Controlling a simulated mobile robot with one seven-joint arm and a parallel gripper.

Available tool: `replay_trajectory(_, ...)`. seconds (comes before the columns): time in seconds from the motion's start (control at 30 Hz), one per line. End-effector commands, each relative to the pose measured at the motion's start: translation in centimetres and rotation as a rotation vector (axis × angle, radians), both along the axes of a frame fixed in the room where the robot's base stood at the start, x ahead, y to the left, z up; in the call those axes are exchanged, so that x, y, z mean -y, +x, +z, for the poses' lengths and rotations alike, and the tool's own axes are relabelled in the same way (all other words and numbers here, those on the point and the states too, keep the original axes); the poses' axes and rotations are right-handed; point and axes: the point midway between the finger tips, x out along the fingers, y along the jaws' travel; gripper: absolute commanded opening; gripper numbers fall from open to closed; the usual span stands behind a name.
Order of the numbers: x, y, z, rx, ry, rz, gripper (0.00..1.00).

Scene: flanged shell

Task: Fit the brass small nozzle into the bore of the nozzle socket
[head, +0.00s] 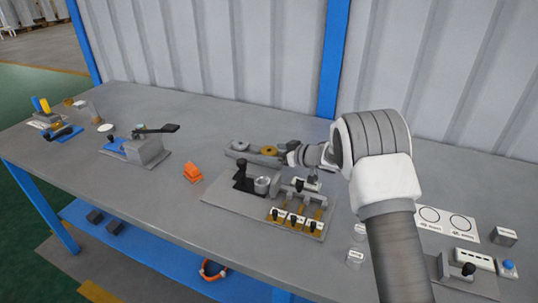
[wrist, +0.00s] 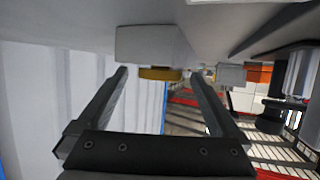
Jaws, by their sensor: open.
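A brass ring-shaped part (head: 268,149), seemingly the small nozzle, sits on a light grey block at the back middle of the bench. It also shows in the wrist view (wrist: 160,74), against a grey block (wrist: 152,45), between the finger lines. My gripper (wrist: 165,72) is open and the fingers stand apart on both sides of the brass part; I see no contact. In the head view my gripper (head: 285,155) points left, close to the brass part. A grey cylinder (head: 262,185) on the fixture plate may be the nozzle socket; its bore is too small to make out.
The fixture plate (head: 225,193) also bears a black post (head: 243,177) and several brass-footed clamps (head: 290,216). A grey ring (head: 240,145) lies left of the brass part. Bare bench lies around the orange block.

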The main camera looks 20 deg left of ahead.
Motion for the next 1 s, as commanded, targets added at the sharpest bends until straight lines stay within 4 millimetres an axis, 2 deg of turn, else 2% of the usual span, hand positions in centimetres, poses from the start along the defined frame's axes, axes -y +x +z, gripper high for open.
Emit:
replay_trajectory(0.23,-0.11,0.11,-0.05,0.000,0.000,-0.001,1.00)
replay_trajectory(0.27,-0.12,0.10,-0.05,0.000,0.000,-0.001,0.96)
replay_trajectory(0.8,-0.10,0.09,-0.04,0.000,0.000,0.000,0.00)
replay_trajectory(1.0,-0.13,0.11,0.07,0.002,0.001,0.000,0.00)
